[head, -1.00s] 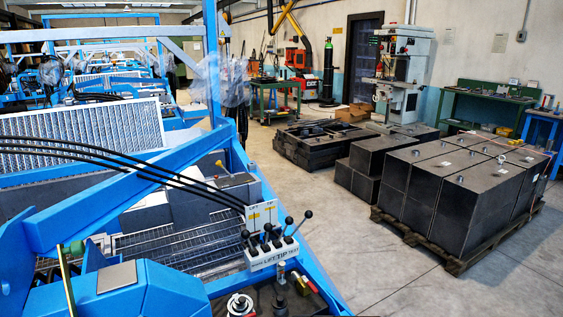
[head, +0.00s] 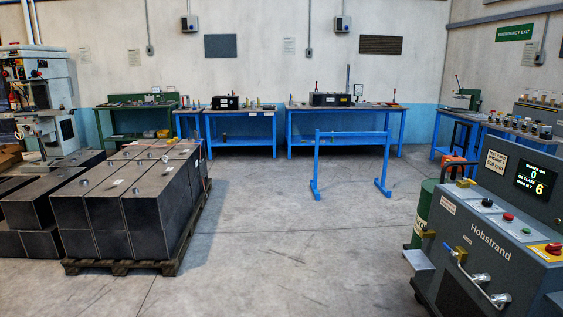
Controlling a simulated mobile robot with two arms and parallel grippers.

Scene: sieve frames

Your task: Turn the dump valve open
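No part is plainly labelled as the dump valve at this size. A grey machine marked Hobstrand (head: 492,242) stands at the right edge. Low on its front side is a brass valve (head: 461,256) with a blue lever (head: 449,248), beside silver pipe fittings (head: 481,278). I cannot tell whether this is the dump valve or whether it is open. The machine's display (head: 535,180) shows 0 and 6. Neither of my grippers is in view.
A pallet (head: 120,267) of dark blocks stands at the left. A blue trestle frame (head: 352,160) stands before the back workbenches (head: 345,107). A green drum (head: 424,208) is beside the machine. The middle floor (head: 290,235) is clear.

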